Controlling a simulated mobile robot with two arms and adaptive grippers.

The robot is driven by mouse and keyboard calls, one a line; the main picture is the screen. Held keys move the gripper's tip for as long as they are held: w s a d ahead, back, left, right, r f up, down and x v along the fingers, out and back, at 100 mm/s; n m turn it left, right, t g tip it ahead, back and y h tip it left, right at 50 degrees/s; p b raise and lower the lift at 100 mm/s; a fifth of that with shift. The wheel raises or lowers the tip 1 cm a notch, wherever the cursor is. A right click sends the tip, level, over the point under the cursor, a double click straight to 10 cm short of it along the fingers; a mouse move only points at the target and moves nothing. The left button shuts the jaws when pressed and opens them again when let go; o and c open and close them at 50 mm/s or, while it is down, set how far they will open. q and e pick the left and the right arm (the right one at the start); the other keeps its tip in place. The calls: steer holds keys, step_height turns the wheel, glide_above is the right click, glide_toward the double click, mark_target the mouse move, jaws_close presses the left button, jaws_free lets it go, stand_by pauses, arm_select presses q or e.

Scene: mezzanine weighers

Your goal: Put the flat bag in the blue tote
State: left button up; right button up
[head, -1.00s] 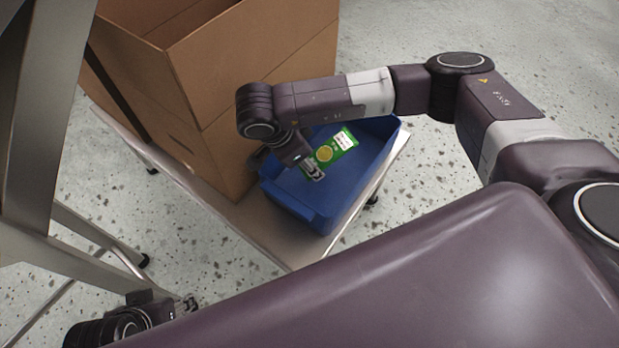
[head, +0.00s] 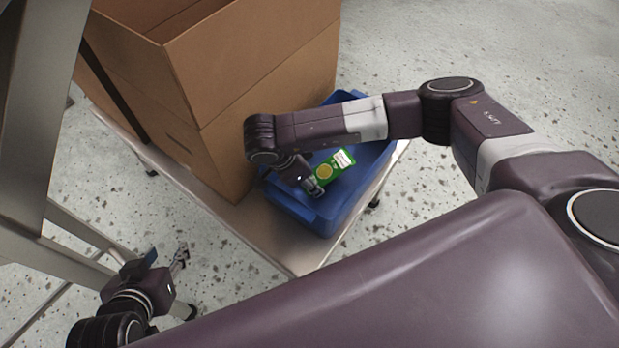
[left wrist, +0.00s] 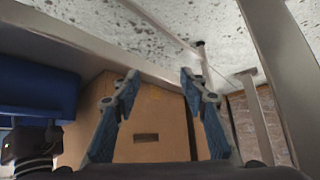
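The flat bag (head: 336,164) is green with a white label and a yellow round print. In the head view it is over the inside of the blue tote (head: 311,213), tilted, with its near end at the fingertips of my right gripper (head: 316,190). That gripper appears shut on this end; my arm hides part of the tote. Whether the bag touches the tote floor is unclear. My left gripper (head: 180,258) is at lower left, apart from the tote, open and empty. Its spread fingers show in the left wrist view (left wrist: 160,82), where blue, likely the tote (left wrist: 35,85), is at left.
A large open cardboard box (head: 255,75) stands beside the tote on a low platform (head: 270,246). It also shows in the left wrist view (left wrist: 150,150). A metal frame (head: 25,150) rises at the left. Speckled floor (head: 480,40) is clear at upper right.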

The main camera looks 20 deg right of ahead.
arm_select(q)
steer(key=shift+w, duration=0.1)
steer(key=shift+w+d+r, duration=0.1)
steer(key=shift+w+r, duration=0.1)
steer(key=shift+w, duration=0.05)
arm_select(e)
steer(key=shift+f, duration=0.1)
arm_select(q)
steer(key=shift+w+r, duration=0.1)
steer(key=shift+w+d+r+t, duration=0.1)
steer(key=shift+t, duration=0.2)
arm_select(e)
steer(key=o, duration=1.2)
steer(key=shift+c, duration=0.2)
arm_select(q)
steer(key=s+a+f+g+p, duration=0.1)
steer(key=s+f+g, duration=0.1)
steer(key=s, duration=0.3)
steer(key=s+a+f+g+y+p, duration=0.1)
steer(key=s+a+f+g, duration=0.1)
steer(key=s, duration=0.4)
steer(key=shift+s+a+g, duration=0.15)
steer(key=shift+a+g, duration=0.1)
steer(key=shift+g, duration=0.45)
arm_select(e)
steer(key=v, duration=1.2)
